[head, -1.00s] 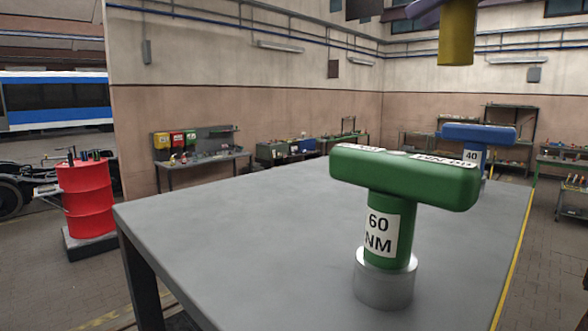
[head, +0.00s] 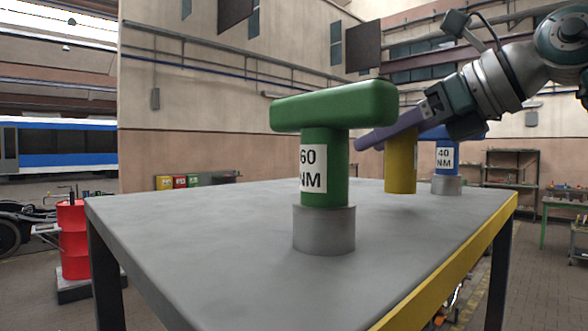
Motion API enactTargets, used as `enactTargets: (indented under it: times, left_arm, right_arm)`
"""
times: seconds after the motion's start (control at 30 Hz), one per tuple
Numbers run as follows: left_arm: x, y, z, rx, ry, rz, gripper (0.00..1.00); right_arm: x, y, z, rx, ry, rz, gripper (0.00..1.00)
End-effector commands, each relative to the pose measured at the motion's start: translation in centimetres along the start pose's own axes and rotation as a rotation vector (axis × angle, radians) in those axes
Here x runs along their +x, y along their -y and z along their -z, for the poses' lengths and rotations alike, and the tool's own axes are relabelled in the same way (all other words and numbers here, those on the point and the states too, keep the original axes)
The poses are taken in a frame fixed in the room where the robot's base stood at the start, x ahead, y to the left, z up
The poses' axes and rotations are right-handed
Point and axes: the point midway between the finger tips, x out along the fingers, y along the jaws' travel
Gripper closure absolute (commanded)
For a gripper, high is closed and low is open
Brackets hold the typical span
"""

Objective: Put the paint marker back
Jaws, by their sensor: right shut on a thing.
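My right gripper (head: 376,138) comes in from the upper right, its long purple fingers slanting down to the left. It is shut on a plain yellow cylinder, which I take to be the paint marker (head: 401,168). The marker is upright, its top partly covered by the fingers. Its lower end appears over the grey table (head: 210,235); I cannot tell whether it touches the top. A green T-handle tool labelled 60 NM (head: 325,165) stands nearer, left of the marker, in a grey round socket (head: 324,230). My left gripper is out of view.
A blue T-handle tool labelled 40 NM (head: 446,158) stands beyond and right of the marker in a grey socket (head: 446,185), its bar partly behind my right arm. The table's left half is clear.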

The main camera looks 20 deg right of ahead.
Motion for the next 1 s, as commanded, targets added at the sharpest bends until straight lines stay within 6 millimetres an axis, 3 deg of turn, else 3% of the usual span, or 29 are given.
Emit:
enactTargets:
  times: [0.03,0.1,0.47,0.5,0.77,1.0]
  left_arm:
    - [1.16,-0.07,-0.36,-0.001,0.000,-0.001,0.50]
    - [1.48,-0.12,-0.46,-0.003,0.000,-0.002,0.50]
    - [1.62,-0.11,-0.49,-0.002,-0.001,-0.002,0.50]
    - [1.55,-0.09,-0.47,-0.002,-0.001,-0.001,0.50]
    - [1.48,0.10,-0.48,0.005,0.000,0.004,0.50]
    - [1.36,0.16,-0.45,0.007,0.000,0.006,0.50]
  right_arm:
    - [0.78,-0.26,1.41,0.002,0.000,-0.001,1.00]
    - [1.14,-0.46,1.90,0.001,0.001,0.000,1.00]
    - [1.21,-0.44,2.03,0.000,0.001,0.002,1.00]
    - [1.19,-0.45,1.98,0.001,0.000,0.002,0.50]
    - [1.17,-0.45,1.92,0.001,0.000,0.002,0.22]
    - [1.12,-0.45,1.81,0.001,0.000,0.002,0.22]
